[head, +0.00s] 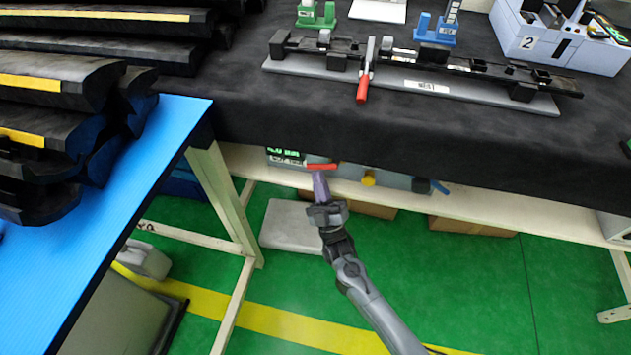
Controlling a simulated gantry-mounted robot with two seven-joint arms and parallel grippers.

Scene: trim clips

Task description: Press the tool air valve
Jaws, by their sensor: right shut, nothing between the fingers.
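A red lever (322,166), which looks like the handle of the tool air valve, sits under the front edge of the black-covered bench. My right gripper (319,177) reaches up from below with its purple fingers shut and empty. Its fingertips are right at the lever and overlap it in view; I cannot tell whether they touch. The valve body behind the lever is mostly hidden by the bench edge and the fingers. My left gripper is not in view.
A yellow knob (368,180) and a blue fitting (440,187) are right of the lever, under the bench. A small green-lit display (284,152) is left of it. A fixture with a red-handled clamp (363,88) lies on the bench. A blue-topped table (150,180) stands left.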

